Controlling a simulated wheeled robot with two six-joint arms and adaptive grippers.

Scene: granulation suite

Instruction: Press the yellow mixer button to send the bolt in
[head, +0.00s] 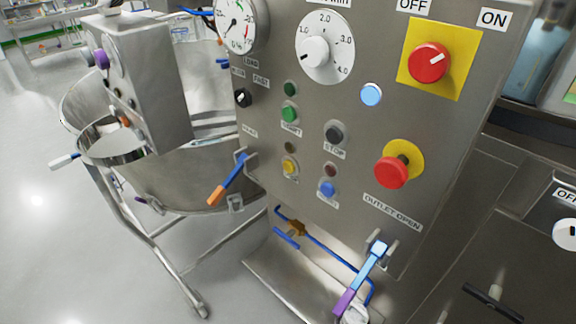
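The yellow button (290,166) sits low on the left of the grey control panel (440,120), above a small label. It is round and faces out from the panel. A dark brown lamp or button (289,147) is just above it, and a blue button (327,188) is to its lower right. No bolt can be made out. Neither of my grippers shows in the head view, and nothing covers the yellow button.
A green button (289,114), a black button (334,134) and a red emergency knob (391,172) share the panel. A blue lever with an orange end (228,180) sticks out at the left, and a blue-purple lever (362,279) below. A steel bowl (185,172) stands left.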

